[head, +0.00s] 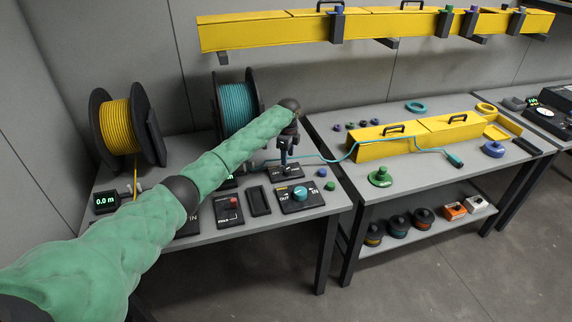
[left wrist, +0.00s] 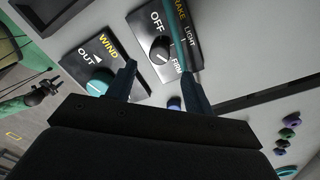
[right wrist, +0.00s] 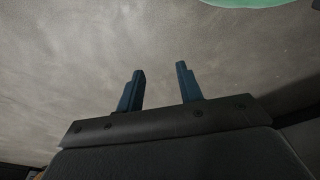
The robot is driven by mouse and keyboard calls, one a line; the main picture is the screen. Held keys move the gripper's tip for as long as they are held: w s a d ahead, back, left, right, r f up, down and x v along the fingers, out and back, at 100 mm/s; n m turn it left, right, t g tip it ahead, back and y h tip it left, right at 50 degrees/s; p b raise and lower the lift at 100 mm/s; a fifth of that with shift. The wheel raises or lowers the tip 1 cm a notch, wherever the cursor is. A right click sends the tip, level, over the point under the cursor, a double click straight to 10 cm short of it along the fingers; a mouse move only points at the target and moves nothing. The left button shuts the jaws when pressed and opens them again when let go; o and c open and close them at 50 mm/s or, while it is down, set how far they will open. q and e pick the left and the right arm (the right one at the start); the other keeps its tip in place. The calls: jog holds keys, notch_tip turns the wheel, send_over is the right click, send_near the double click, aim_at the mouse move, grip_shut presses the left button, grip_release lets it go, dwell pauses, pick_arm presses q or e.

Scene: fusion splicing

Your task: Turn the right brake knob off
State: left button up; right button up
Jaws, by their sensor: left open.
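The right brake knob (left wrist: 160,50) is a small dark dial on a black panel marked OFF, LIGHT and FIRM in the left wrist view. Its exact setting is hard to read. In the head view the brake panel (head: 287,174) lies under my left gripper (head: 288,153), which covers its knob. My left gripper (left wrist: 158,72) is open, pointing down, with the knob between and just beyond its fingertips; I see no grip on it. My right gripper (right wrist: 160,68) is open and empty above the bare floor.
The WIND panel has a teal knob (head: 299,194), also in the left wrist view (left wrist: 100,82). A teal cable (head: 335,160) runs from the teal spool (head: 238,107) past my left gripper to the right table. A yellow spool (head: 117,125) stands at left.

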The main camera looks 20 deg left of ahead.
aim_at(287, 169)
pick_arm(q)
notch_tip(287, 169, down, 5)
jog(key=shift+r+p, duration=0.1)
jog(key=shift+p, duration=0.65)
jog(key=shift+f, duration=0.35)
jog(key=shift+s+f, duration=0.2)
jog(key=shift+f, duration=0.25)
pick_arm(e)
jog(key=f, duration=0.1)
jog(key=s+d+f, duration=0.1)
jog(key=f, duration=0.1)
jog(key=s+f, duration=0.1)
jog(key=f, duration=0.1)
jog(key=shift+s+d, duration=0.15)
jog(key=shift+d, duration=0.25)
pick_arm(q)
jog(key=shift+w, duration=0.1)
jog(key=c, duration=1)
